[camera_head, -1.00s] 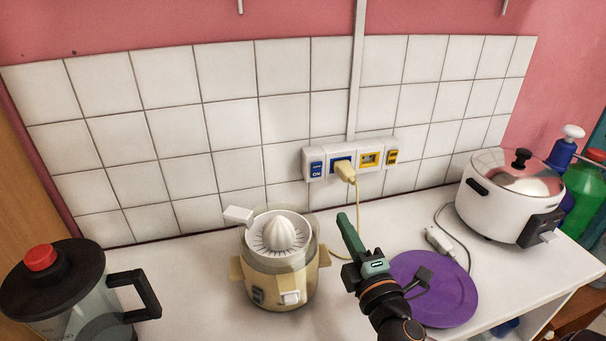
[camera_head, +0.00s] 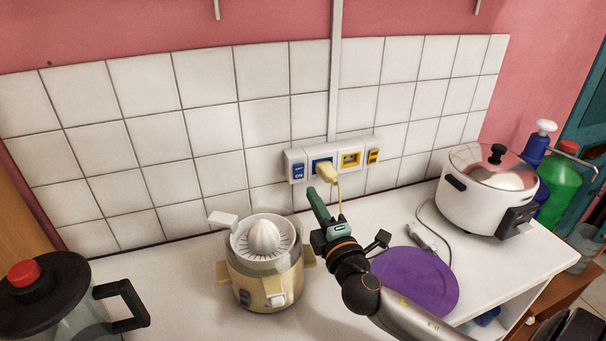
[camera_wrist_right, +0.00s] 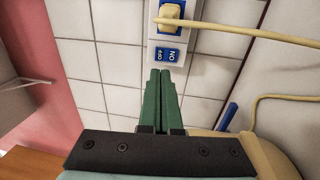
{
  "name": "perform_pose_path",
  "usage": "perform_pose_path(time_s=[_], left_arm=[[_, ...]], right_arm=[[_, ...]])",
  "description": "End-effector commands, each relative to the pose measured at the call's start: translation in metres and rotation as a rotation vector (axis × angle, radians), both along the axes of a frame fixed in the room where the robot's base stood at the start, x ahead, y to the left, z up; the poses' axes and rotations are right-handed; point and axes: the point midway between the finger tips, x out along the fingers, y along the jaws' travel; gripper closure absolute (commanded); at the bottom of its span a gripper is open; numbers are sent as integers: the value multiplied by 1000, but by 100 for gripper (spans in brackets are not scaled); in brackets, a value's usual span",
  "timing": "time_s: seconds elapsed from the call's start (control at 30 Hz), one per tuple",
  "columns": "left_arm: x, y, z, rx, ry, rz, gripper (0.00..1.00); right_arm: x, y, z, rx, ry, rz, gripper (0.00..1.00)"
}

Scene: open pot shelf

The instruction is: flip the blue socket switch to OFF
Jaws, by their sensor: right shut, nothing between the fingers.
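The blue socket switch (camera_head: 298,171) is at the left end of the white wall panel (camera_head: 332,158), beside the blue socket (camera_head: 320,164) with a yellow plug in it. In the right wrist view, the switch (camera_wrist_right: 167,55), with ON and OFF lettering, lies just beyond the fingertips. My right gripper (camera_head: 313,191) has green fingers shut together with nothing between them. It points at the wall, a little below and right of the switch in the head view. The fingertips (camera_wrist_right: 160,72) look close to the switch; whether they touch it I cannot tell. My left gripper is not in view.
The yellow plug (camera_head: 325,173) has a cord hanging just right of my gripper. A juicer (camera_head: 262,280) stands below left, a blender (camera_head: 50,290) further left. A purple plate (camera_head: 425,285) and a rice cooker (camera_head: 480,200) are on the right.

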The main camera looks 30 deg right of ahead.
Motion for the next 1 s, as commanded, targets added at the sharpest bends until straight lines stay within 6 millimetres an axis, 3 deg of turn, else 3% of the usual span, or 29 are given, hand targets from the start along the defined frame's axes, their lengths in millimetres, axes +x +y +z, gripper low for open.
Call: perform_pose_path(time_s=[0.2,0.4,1.0], left_arm=[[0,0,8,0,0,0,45],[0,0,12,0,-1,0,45],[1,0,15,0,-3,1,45]], right_arm=[[37,-9,7,-2,-1,0,100],[59,-14,8,-1,-1,0,100],[73,-18,12,3,-3,-1,100]])
